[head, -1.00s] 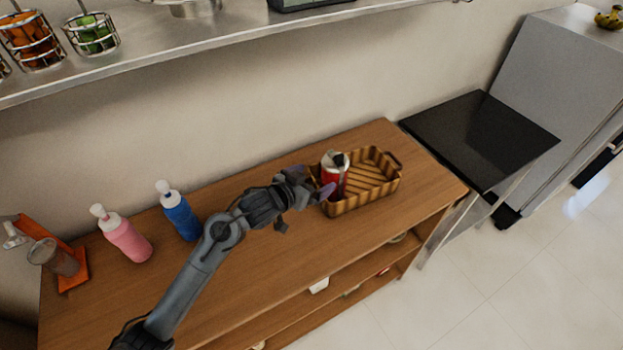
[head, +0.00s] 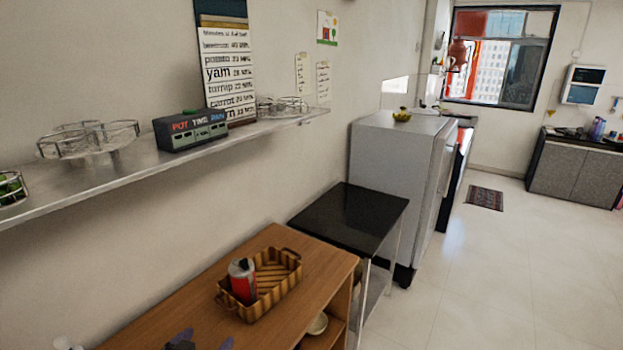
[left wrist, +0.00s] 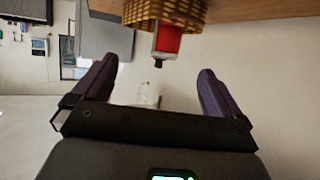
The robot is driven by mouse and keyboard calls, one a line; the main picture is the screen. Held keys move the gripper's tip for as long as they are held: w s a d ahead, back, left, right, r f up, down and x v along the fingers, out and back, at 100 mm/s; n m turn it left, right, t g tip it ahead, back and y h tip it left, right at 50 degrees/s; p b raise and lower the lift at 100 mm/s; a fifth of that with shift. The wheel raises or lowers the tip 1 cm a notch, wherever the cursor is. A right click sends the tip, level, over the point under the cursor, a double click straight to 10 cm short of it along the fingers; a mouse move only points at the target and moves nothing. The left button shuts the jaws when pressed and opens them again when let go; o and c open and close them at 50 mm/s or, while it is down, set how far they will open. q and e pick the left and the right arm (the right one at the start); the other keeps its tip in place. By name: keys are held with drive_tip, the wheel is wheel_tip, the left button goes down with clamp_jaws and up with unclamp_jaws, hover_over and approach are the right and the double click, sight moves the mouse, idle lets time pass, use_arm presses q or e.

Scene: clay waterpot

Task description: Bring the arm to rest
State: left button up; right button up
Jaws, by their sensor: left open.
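My left gripper (head: 184,341) shows at the bottom edge of the head view, with only its purple fingertips in sight. In the left wrist view the gripper (left wrist: 157,82) is open, with nothing between its fingers. A red and grey bottle (head: 243,283) stands in the left part of a striped woven basket (head: 273,298) on the wooden table. The left wrist view shows the red bottle (left wrist: 168,40) and the basket (left wrist: 190,11) upside down, beyond the fingers and apart from them. My right gripper is in neither view.
The wooden table (head: 318,263) holds the basket near its right end. A black-topped stand (head: 350,215) and a grey fridge (head: 395,165) stand beyond it. A wall shelf (head: 105,178) runs along the left.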

use_arm(q)
drive_tip(key=s+f+g, duration=0.1)
drive_tip(key=s+f, duration=0.2)
drive_tip(key=s+d+f+g+y, duration=0.1)
drive_tip(key=s+f, duration=0.1)
drive_tip(key=s, duration=0.2)
drive_tip(key=s+f+g+y, duration=0.1)
drive_tip(key=s+f, duration=0.2)
drive_tip(key=s, duration=0.1)
drive_tip(key=shift+d+f, duration=0.15)
drive_tip(key=shift+f, duration=0.2)
drive_tip(key=s+d+f+g, duration=0.1)
drive_tip(key=s+f+g, duration=0.2)
drive_tip(key=s, duration=0.8)
drive_tip(key=s+f+g, duration=0.2)
drive_tip(key=s+g, duration=0.1)
drive_tip(key=s, duration=0.8)
wheel_tip(320, 180, up, 30)
drive_tip(key=p, duration=3)
drive_tip(key=shift+s+g, duration=0.25)
drive_tip(key=shift+g, duration=0.05)
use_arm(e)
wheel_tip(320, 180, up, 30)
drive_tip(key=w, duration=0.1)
